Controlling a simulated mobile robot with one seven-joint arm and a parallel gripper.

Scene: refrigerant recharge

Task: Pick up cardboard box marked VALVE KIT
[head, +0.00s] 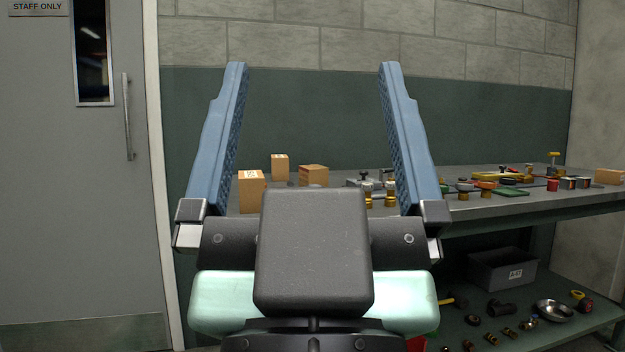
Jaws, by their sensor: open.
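Several small cardboard boxes stand on the workbench. One with a white label (252,193) is nearest, just right of my left finger, which overlaps its edge. A smaller box, also labelled (280,167), stands behind it. A wider box (314,174) sits to their right. Another box (609,177) is at the bench's far right. The print is too small to read, so I cannot tell which is marked VALVE KIT. My gripper (313,66) is open and empty, its two blue fingers wide apart and pointing up in the picture, in front of the bench.
The grey workbench (545,205) also holds brass fittings (379,190), a green piece (511,192) and several small parts at right. The lower shelf carries a grey bin (502,270), a metal bowl (553,310) and loose fittings. A closed grey door (75,200) is at left.

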